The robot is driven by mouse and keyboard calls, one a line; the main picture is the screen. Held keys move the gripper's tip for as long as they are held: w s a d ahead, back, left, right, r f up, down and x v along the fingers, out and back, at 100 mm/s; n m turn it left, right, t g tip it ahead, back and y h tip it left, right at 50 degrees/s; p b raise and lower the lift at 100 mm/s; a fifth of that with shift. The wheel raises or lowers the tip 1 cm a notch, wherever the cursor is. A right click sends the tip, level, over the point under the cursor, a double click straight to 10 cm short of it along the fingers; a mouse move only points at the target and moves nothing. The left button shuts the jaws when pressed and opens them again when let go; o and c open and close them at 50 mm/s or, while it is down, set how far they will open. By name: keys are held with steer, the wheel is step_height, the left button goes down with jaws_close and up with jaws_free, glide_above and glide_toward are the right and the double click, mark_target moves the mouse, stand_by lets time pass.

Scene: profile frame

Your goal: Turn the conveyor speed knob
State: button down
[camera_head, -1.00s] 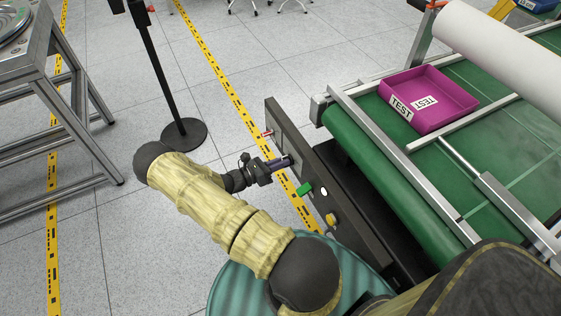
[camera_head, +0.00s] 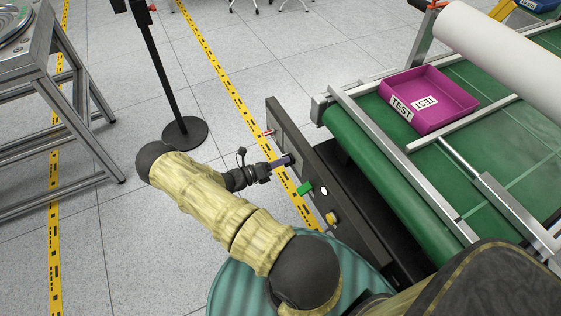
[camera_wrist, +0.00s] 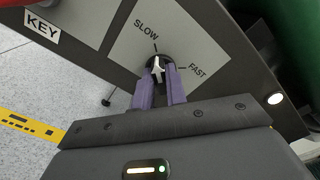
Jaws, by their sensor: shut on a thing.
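The conveyor speed knob (camera_wrist: 158,68) is a small black dial with a white pointer, on a grey plate marked SLOW and FAST in the wrist view. Its pointer is close to upright in that view, between the two words. My gripper (camera_wrist: 159,84) has its two purple fingers shut on the knob, one on each side. In the head view my gripper (camera_head: 287,161) reaches the dark control panel (camera_head: 313,172) on the conveyor's side from the left. The knob itself is hidden there behind the fingers.
The panel also carries a red switch (camera_head: 268,132), a green button (camera_head: 305,188), a white light (camera_head: 323,190) and a yellow knob (camera_head: 331,218). A magenta TEST bin (camera_head: 447,124) sits on the green conveyor belt (camera_head: 384,172). A black stand (camera_head: 184,132) is behind my arm.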

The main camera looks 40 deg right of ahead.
steer(key=shift+w, duration=0.1)
steer(key=c, duration=1.4)
jaws_free()
steer(key=shift+c, duration=0.2)
steer(key=shift+a, duration=0.15)
steer(key=b+v, duration=0.1)
steer(key=v, duration=1.6)
steer(key=shift+a, duration=0.15)
